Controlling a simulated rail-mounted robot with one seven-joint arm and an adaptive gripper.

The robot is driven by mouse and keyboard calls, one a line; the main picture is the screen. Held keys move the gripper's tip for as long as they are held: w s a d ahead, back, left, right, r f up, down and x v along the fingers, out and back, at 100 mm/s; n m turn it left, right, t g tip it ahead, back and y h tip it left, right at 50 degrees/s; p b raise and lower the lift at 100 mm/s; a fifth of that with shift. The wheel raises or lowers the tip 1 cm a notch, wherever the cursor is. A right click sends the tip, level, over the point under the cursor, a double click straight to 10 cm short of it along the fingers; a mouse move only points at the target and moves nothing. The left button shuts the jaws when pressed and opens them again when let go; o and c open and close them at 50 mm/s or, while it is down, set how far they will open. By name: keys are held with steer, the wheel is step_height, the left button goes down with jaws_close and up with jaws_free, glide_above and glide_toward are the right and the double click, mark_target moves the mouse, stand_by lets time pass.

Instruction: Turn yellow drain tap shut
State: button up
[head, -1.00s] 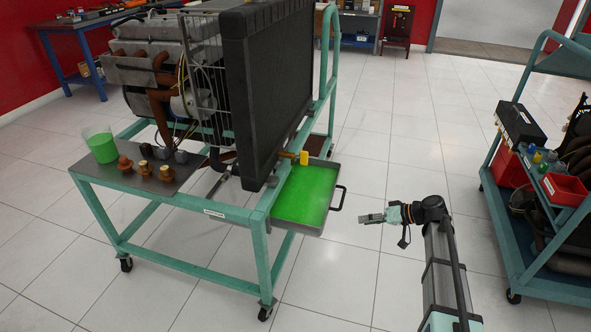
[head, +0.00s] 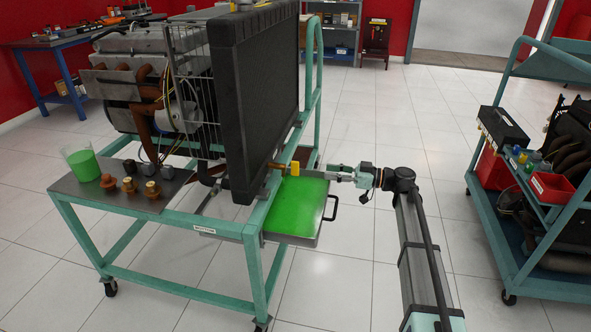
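The yellow drain tap (head: 295,168) sticks out on a brass fitting (head: 277,165) low on the side of the black radiator (head: 268,85). Its yellow handle hangs at the fitting's outer end. My gripper (head: 333,173) is just to the right of the tap, pointing left at it above the drain tray. The fingers are small here, and I cannot tell whether they are open or whether they touch the handle. A shallow tray of green liquid (head: 297,208) sits under the tap.
The teal engine stand (head: 190,231) carries the engine, a beaker of green liquid (head: 82,163) and several brass caps (head: 130,186). A teal cart (head: 528,235) with a red bin (head: 552,188) stands at the right. The floor between is clear.

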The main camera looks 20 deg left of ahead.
mark_target(296, 167)
steer(key=a, duration=0.4)
steer(key=s+a+b, duration=0.1)
steer(key=a, duration=0.3)
steer(key=a+b, duration=0.1)
steer(key=a, duration=0.3)
steer(key=shift+s+a, duration=0.2)
steer(key=shift+s, duration=0.05)
jaws_close()
